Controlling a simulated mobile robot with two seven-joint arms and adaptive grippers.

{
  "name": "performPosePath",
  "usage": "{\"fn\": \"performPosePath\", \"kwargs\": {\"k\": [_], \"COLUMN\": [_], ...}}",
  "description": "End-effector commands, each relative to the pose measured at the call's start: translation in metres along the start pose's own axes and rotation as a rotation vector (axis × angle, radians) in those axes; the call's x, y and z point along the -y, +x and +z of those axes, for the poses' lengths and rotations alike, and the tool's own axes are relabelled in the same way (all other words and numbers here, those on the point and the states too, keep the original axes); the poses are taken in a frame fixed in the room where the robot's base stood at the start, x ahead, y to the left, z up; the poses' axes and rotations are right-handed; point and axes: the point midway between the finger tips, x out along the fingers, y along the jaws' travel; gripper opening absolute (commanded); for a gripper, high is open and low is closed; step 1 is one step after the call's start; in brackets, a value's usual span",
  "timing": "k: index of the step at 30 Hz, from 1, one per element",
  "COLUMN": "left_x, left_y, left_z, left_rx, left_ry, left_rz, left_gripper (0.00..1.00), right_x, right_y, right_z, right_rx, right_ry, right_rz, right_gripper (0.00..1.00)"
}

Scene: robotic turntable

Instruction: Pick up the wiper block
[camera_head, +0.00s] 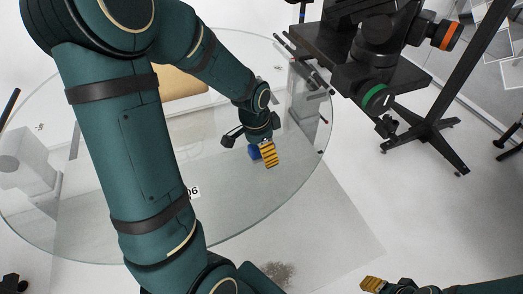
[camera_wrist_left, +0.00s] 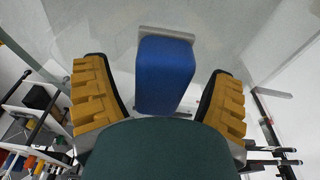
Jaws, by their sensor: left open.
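The wiper block is a blue block (camera_wrist_left: 165,75) with a thin pale grey plate along its far edge, in the middle of the left wrist view. In the head view only a small blue part of it (camera_head: 254,153) shows beside my left gripper (camera_head: 262,150). My left gripper is open, with yellow ribbed fingers on either side of the block and a visible gap to each finger in the left wrist view. My right gripper (camera_head: 373,284) shows only partly at the bottom right, away from the block.
The round glass turntable (camera_head: 250,205) lies under my left arm, which hides much of it. A tan object (camera_head: 183,84) is behind the arm. A black stand (camera_head: 425,135) with dark equipment stands at the upper right. Pale floor is clear at the lower right.

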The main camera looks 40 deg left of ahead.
Motion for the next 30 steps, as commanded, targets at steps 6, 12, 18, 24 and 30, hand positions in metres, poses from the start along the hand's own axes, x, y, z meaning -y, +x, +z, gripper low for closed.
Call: {"fn": "performPosePath", "kwargs": {"k": [6, 12, 18, 24, 30], "left_x": [0.000, 0.000, 0.000, 0.000, 0.000], "left_y": [0.001, 0.001, 0.001, 0.000, -0.021], "left_z": [0.000, 0.000, 0.000, 0.000, -0.004], "left_rx": [0.000, 0.000, 0.000, 0.000, -0.003], "left_ry": [0.000, 0.000, 0.000, 0.000, -0.001], "left_rz": [0.000, 0.000, 0.000, 0.000, -0.002], "left_gripper": [0.84, 0.20, 0.04, 0.04, 0.04], "right_x": [0.000, 0.000, 0.000, 0.000, 0.002], "right_y": [0.000, 0.000, 0.000, 0.000, -0.005], "right_z": [0.000, 0.000, 0.000, 0.000, -0.002], "right_rx": [0.001, 0.001, 0.001, 0.000, -0.003], "right_ry": [0.000, 0.000, 0.000, 0.000, 0.001], "right_rz": [0.000, 0.000, 0.000, 0.000, 0.000], "right_gripper": [0.47, 0.47, 0.47, 0.47, 0.47]}}
